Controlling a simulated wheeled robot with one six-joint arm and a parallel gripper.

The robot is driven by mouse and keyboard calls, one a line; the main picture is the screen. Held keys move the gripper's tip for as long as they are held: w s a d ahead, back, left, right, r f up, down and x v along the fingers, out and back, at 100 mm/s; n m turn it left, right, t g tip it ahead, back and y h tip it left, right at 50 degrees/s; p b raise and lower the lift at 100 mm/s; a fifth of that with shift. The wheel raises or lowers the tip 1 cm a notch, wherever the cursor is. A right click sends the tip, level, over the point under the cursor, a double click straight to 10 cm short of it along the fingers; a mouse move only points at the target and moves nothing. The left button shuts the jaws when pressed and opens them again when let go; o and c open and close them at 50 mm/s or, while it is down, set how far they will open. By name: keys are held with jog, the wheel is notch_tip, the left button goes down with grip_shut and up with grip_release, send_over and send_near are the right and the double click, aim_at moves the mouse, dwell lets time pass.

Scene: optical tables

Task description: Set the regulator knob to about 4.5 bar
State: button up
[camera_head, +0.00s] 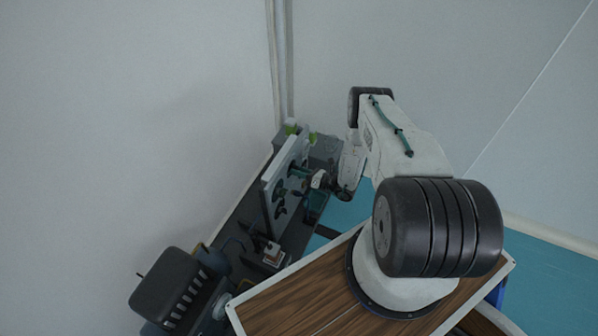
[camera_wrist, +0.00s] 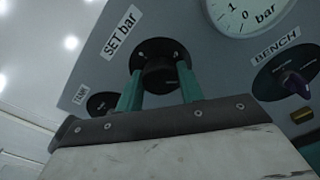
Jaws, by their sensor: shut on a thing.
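The black regulator knob (camera_wrist: 158,75) sits on the grey panel (camera_wrist: 80,75) below the "SET bar" label (camera_wrist: 122,35) in the wrist view. My gripper (camera_wrist: 161,80) has its two green fingers on either side of the knob and is shut on it. A white round gauge (camera_wrist: 252,14) marked "bar" is cut off by the top edge. In the head view my gripper (camera_head: 303,176) is at the front of the upright panel (camera_head: 271,196); the knob is too small to make out there.
A "BENCH" label (camera_wrist: 276,47) and a dark round fitting with a purple handle (camera_wrist: 296,83) are right of the knob. A "TANK" label (camera_wrist: 81,94) and dark fitting (camera_wrist: 101,103) are at left. A black machine (camera_head: 170,289) stands in front of the panel, lower left.

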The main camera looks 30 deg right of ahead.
jog(key=m, duration=1.2)
jog(key=shift+d+f+m, duration=0.1)
jog(key=shift+f+m, duration=0.05)
jog(key=shift+m, duration=0.15)
dwell(0.4)
jog(key=o, duration=1)
jog(key=v, duration=0.8)
